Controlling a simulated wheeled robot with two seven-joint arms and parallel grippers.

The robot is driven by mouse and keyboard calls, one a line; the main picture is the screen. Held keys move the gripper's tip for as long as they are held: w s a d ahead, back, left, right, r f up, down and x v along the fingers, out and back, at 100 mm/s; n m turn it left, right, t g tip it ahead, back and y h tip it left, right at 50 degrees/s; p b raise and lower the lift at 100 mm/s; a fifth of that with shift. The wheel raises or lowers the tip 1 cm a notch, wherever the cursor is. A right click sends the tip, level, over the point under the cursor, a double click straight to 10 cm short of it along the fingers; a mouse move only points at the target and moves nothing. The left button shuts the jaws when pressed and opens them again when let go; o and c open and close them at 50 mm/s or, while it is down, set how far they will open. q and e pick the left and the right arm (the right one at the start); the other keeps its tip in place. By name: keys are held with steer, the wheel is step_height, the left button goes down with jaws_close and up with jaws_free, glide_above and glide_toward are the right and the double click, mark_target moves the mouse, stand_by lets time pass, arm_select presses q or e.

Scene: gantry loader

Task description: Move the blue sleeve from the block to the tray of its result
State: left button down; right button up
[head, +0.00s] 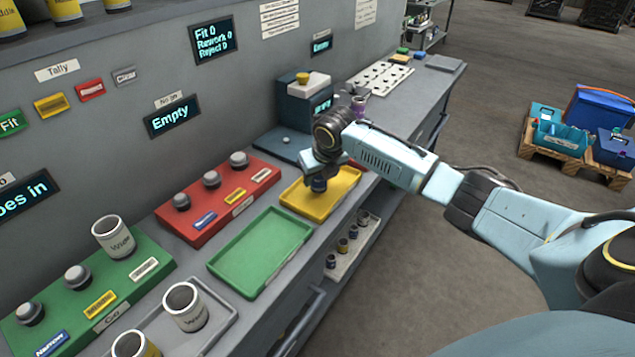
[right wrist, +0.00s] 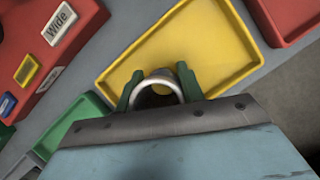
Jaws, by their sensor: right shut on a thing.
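My right gripper (head: 318,177) is shut on the blue sleeve (head: 319,186), a dark blue ring just below the fingers. In the right wrist view the sleeve's pale round rim (right wrist: 157,82) shows between the two green fingers. The sleeve is over the yellow tray (head: 343,184); whether it touches the tray floor I cannot tell. The yellow tray (right wrist: 215,45) looks otherwise empty. The red block (head: 218,208) has several bare grey pegs. The green block (head: 135,278) has a white "Wide" sleeve (head: 113,238) on one peg. My left gripper is not in view.
An empty green tray (head: 262,250) lies nearer than the yellow one. A grey tray (head: 218,315) holds white sleeves (head: 185,308). A display (head: 214,40) reads Fit 0, Rework 0, Reject 0; another (head: 172,118) reads Empty. A red tray (right wrist: 290,20) lies beside the yellow one.

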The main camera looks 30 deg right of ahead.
steer(key=shift+w+f, duration=0.1)
steer(key=shift+f, duration=0.8)
steer(key=o, duration=1.2)
steer(key=shift+f, duration=0.1)
steer(key=p+v, duration=0.1)
steer(key=v, duration=1.1)
steer(key=shift+p, duration=0.4)
